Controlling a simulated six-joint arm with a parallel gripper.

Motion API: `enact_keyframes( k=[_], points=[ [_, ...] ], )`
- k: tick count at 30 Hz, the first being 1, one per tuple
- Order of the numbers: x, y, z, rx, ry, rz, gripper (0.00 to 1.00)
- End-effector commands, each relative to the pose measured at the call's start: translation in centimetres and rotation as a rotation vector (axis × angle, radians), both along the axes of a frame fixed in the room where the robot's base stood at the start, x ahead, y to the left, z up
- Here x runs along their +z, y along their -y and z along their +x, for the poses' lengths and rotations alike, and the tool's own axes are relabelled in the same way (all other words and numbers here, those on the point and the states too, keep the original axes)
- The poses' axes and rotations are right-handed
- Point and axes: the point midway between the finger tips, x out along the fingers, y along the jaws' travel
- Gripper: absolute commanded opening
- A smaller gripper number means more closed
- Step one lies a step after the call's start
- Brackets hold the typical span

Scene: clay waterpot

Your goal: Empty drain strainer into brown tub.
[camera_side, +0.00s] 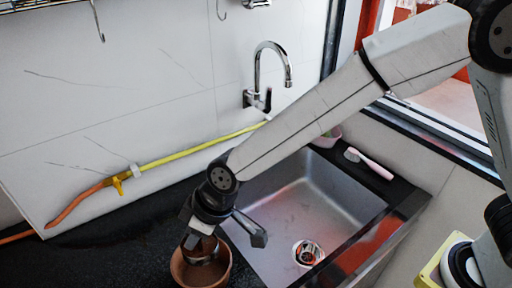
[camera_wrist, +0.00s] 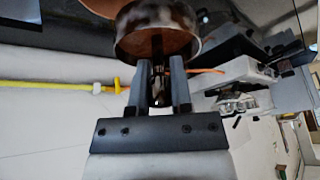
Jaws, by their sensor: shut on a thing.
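The brown tub (camera_side: 226,268) stands on the dark counter left of the sink, cut off by the bottom edge in the side view. A brown rim, likely the tub's, shows at the top of the wrist view (camera_wrist: 104,8). My gripper (camera_side: 194,240) is over the tub, pointing down. In the wrist view its fingers (camera_wrist: 158,68) are shut on the handle of a round metal strainer (camera_wrist: 130,45) with a mottled wall. The strainer is at the tub's mouth; its tilt and contents are unclear.
The steel sink (camera_side: 285,195) is to the right, with a drain (camera_side: 308,252) in its floor. A faucet (camera_side: 262,80) rises behind it. A yellow hose (camera_side: 190,150) runs along the wall. A pink-handled brush (camera_side: 370,162) lies on the sink's right ledge.

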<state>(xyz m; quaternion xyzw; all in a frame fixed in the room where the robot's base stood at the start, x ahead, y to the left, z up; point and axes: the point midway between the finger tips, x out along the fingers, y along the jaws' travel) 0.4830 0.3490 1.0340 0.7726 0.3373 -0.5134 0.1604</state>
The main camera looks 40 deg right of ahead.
Motion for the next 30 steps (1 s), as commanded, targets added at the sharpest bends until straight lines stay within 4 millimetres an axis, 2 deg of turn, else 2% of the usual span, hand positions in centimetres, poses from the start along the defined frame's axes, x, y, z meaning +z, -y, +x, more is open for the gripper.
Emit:
enact_keyframes(
  k=[3, 7, 19, 30],
  points=[
    [0.2, -1.6, -0.9, 0.034, 0.003, 0.0, 0.0],
    [0.2, -2.3, -1.3, 0.048, 0.002, 0.0, 0.0],
    [0.0, -2.3, -1.3, 0.047, -0.007, 0.003, 0.0],
    [-1.3, -2.2, -1.1, 0.046, -0.046, 0.025, 0.0]
  ],
)
